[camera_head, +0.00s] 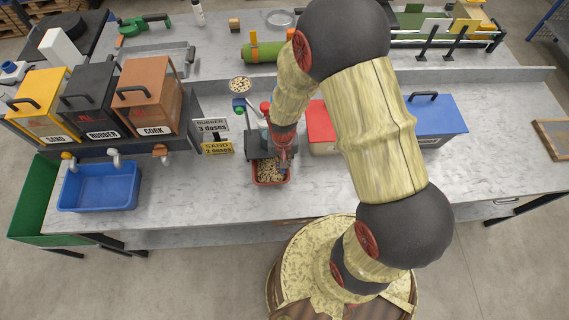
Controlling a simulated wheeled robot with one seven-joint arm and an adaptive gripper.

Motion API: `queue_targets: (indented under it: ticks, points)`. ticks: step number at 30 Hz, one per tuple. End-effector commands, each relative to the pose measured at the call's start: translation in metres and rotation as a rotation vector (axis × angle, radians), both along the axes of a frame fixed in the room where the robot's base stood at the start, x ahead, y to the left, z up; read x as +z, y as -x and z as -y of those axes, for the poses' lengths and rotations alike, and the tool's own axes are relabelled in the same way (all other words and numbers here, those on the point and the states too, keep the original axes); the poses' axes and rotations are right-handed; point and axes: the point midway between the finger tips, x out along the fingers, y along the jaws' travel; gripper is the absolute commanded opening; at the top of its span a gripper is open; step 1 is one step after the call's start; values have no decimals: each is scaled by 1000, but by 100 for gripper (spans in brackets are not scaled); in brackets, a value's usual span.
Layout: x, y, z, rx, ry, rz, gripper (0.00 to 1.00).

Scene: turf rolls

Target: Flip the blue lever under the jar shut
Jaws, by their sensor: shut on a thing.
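My gripper (283,154) reaches down at the front of a dark dispenser stand (257,146) in the middle of the bench. The jar above the stand is mostly hidden behind my wrist. A small bluish part, seemingly the blue lever (285,168), shows at my fingertips. My gripper is shut on it, as far as I can make out. Whether the lever stands open or shut is too small to tell. Below is a red tray (257,180) holding light, mixed granules.
Signs (211,126) for rubber and sand stand left of the stand. Yellow, black and brown bins (148,88) and a blue tub (70,197) are further left. A red box (320,128) and a blue box (440,116) stand right, partly behind my arm.

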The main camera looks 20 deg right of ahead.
Motion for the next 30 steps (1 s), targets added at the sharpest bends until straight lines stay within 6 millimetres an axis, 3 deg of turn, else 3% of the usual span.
queue_targets:
  ticks: [9, 10, 19, 30]
  points:
    - [0, -1, -1, -14, -1, 1, 0]
    - [0, -1, -1, -14, -1, 1, 11]
    - [0, 0, 0, -12, 0, 0, 27]
    - [5, -1, 0, -12, 0, 2, 27]
